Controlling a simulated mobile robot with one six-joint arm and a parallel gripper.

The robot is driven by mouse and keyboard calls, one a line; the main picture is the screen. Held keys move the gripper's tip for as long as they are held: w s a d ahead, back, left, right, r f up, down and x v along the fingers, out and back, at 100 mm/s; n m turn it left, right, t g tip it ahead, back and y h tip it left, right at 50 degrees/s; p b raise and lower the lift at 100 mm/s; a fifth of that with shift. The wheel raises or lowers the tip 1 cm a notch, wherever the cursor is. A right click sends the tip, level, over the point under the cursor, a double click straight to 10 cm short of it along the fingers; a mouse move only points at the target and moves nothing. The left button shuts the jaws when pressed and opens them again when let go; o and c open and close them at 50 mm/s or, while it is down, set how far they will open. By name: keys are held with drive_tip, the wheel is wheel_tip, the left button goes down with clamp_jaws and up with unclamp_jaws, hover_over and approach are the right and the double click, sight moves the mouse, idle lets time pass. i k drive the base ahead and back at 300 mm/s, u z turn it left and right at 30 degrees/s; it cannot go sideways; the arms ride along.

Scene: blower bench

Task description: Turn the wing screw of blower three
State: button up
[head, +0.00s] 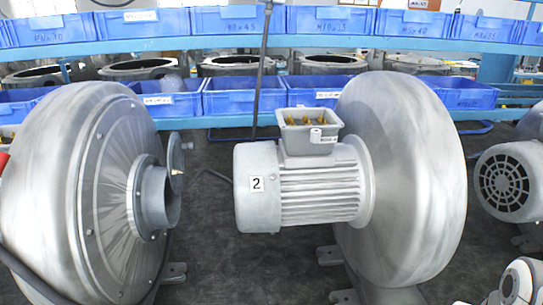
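A grey blower with the label "2" on its motor (297,188) stands in the middle, its round housing (410,180) to the right. Another blower housing (75,190) fills the left side, with a short pipe (158,198) facing right. A small round plate (176,152) sits by that pipe and bears a tiny brass-coloured part, too small to identify. A third blower (507,183) is cut off at the right edge; only its motor end with a fan grille shows clearly. No label "3" is readable, and I cannot make out a wing screw for certain. My gripper is not in view.
The middle motor's terminal box (309,132) is open with yellow parts inside. Behind stands a blue rack (215,46) with blue labelled bins (228,103). A thin dark upright rod (261,75) stands before it. Dark floor shows between the blowers.

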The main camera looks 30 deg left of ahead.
sight(174, 172)
drive_tip(key=z, duration=0.1)
drive_tip(key=k, duration=1.45)
drive_tip(key=u, duration=0.65)
drive_tip(key=i, duration=1)
drive_tip(key=u, duration=0.1)
